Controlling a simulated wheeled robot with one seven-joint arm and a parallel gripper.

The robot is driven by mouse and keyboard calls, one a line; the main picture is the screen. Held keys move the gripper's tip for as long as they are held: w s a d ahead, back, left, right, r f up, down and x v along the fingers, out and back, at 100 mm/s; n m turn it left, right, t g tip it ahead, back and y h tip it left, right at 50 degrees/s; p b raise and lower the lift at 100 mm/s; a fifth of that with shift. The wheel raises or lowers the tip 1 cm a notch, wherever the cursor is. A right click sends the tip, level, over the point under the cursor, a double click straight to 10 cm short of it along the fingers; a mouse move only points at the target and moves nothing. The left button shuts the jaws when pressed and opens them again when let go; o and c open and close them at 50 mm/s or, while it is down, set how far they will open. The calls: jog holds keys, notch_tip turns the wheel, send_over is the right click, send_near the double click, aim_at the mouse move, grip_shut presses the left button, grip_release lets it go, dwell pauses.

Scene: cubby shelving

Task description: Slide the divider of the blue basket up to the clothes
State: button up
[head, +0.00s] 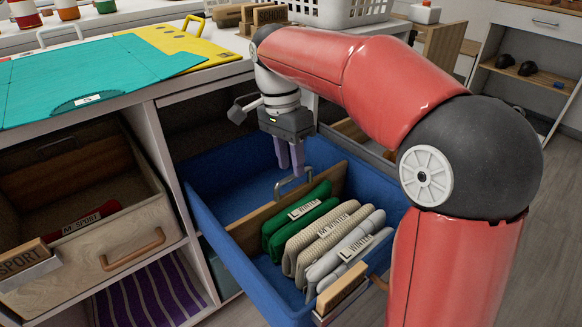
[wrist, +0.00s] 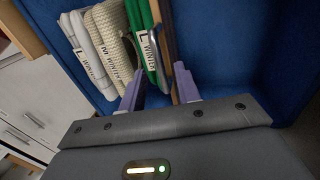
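The blue basket (head: 225,160) is pulled out from the shelving. Its wooden divider (head: 258,217) stands upright across it, with a metal handle (head: 293,186) on top. Folded clothes fill the front part: a green garment (head: 310,211) nearest the divider, then cream (head: 328,236) and white ones (head: 350,262). The green garment lies close beside the divider; I cannot tell whether they touch. My gripper (head: 291,172) points down just above the handle. In the wrist view its purple fingers (wrist: 160,70) are apart, on either side of the divider (wrist: 166,30) and handle. It appears open and empty.
The basket's back part behind the divider is empty. A beige basket (head: 110,240) with a red garment sits in the left cubby. A teal folding board (head: 90,75) lies on the counter, and a white basket (head: 340,12) stands behind my arm.

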jog(key=shift+s+d+f, duration=0.1)
jog(key=shift+f, duration=0.55)
grip_shut()
jog(key=shift+s, duration=0.1)
jog(key=shift+s+d+r+p, duration=0.1)
jog(key=shift+s+r+p, duration=0.05)
jog(key=shift+p, duration=0.15)
jog(key=shift+s+d, duration=0.1)
grip_release()
